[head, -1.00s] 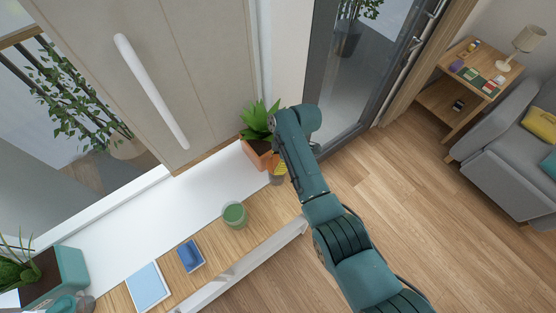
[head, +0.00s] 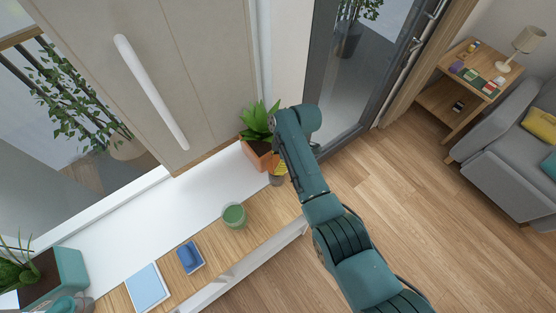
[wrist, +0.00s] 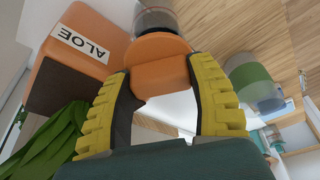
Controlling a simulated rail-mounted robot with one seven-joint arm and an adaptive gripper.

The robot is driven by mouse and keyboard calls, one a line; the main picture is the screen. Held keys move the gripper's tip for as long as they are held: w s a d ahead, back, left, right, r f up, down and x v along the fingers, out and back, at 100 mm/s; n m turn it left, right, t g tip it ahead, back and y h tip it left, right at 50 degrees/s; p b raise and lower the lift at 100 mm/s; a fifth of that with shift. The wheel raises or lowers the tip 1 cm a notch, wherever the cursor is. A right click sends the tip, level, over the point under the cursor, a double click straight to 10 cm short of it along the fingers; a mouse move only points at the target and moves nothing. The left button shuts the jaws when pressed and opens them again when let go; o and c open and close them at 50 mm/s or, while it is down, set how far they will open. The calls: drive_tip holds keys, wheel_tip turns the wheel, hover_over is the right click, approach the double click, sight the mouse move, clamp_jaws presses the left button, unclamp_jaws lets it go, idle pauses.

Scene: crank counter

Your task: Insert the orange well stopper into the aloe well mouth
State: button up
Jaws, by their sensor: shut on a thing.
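In the wrist view my gripper (wrist: 163,100) has its two yellow ridged fingers closed on the orange well stopper (wrist: 158,62). A clear, greyish rounded piece (wrist: 157,18) shows just beyond the stopper; whether the two touch I cannot tell. The orange planter labelled ALOE (wrist: 75,55) is beside the gripper at the left, with green leaves (wrist: 60,140) below it. In the head view the aloe planter (head: 258,158) stands at the right end of the white sill, and my gripper (head: 281,168) is just right of it, partly hidden by my arm. The well mouth cannot be made out.
A green cup (head: 234,215) stands on the wooden counter (head: 205,225). A blue object (head: 190,256) and a light blue book (head: 148,287) lie further left. A teal planter (head: 71,267) is at the far left. A glass door frame (head: 322,75) is behind the arm.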

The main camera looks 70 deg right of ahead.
drive_tip(key=shift+f, duration=0.1)
idle(0.6)
drive_tip(key=shift+f, duration=0.15)
drive_tip(key=shift+r, duration=0.3)
idle(0.4)
